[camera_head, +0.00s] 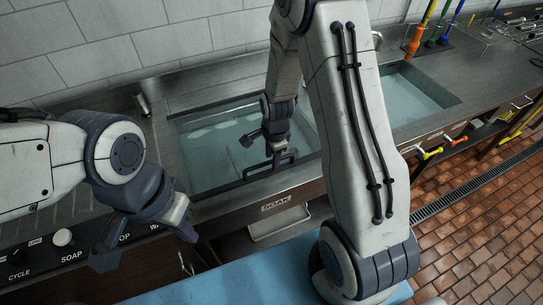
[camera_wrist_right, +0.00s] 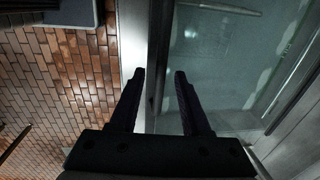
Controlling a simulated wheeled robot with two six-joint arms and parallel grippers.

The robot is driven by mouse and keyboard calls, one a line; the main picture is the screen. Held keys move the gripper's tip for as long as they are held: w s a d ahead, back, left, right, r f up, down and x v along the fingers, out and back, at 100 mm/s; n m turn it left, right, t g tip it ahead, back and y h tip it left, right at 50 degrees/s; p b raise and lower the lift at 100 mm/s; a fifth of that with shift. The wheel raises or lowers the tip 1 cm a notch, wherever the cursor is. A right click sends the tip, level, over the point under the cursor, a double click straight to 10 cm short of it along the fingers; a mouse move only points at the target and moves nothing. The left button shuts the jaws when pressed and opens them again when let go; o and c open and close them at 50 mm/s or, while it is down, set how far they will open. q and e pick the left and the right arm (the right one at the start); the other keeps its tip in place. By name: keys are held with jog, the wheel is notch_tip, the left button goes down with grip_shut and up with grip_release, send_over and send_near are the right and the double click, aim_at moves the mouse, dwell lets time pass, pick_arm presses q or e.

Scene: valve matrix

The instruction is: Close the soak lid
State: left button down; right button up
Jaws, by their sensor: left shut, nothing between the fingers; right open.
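The soak basin (camera_head: 210,150) is a sink with pale blue-green water, behind the front panel marked SOAK (camera_head: 275,202). A dark frame (camera_head: 235,184) runs along its front edge, with a dark bar handle (camera_head: 285,160) near the right. I cannot tell whether a clear lid lies over the water. My right gripper (camera_head: 262,148) is open above the front right of the basin. In the right wrist view its fingers (camera_wrist_right: 158,74) straddle a dark edge strip (camera_wrist_right: 156,60); contact is unclear. My left gripper (camera_head: 148,240) is shut and empty, over the counter front near the knobs.
A second water-filled basin (camera_head: 412,98) lies to the right, partly behind my right arm. A control panel with a white knob (camera_head: 62,237) is at the lower left. Brick floor (camera_head: 470,235) is open at right.

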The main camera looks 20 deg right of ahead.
grip_shut()
dwell(1.4)
